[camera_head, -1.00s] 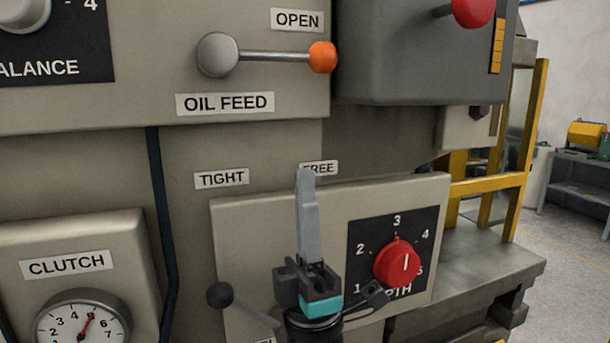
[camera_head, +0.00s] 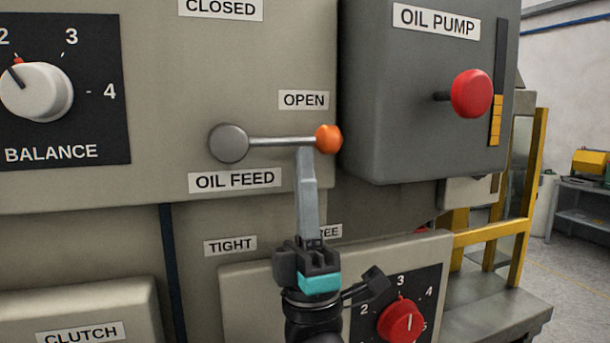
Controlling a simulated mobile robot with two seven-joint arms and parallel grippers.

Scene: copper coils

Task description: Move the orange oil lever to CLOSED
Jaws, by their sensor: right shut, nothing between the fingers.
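The oil feed lever has a round grey hub, a thin metal rod and an orange ball (camera_head: 328,139) at its right end. It lies level, pointing right, just below the OPEN label (camera_head: 303,100). The CLOSED label (camera_head: 220,8) is higher up, above the hub, and the OIL FEED label (camera_head: 234,180) is below it. My right gripper (camera_head: 306,152) points up with its fingers shut and empty. Its tips are at the underside of the rod, just left of the ball; I cannot tell whether they touch. My left gripper is not in view.
The grey oil pump box (camera_head: 410,120) with a red knob (camera_head: 472,93) juts out right of the ball. A white balance dial (camera_head: 35,90) is at the left. A red depth knob (camera_head: 401,321) is below right. The panel above the rod is clear.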

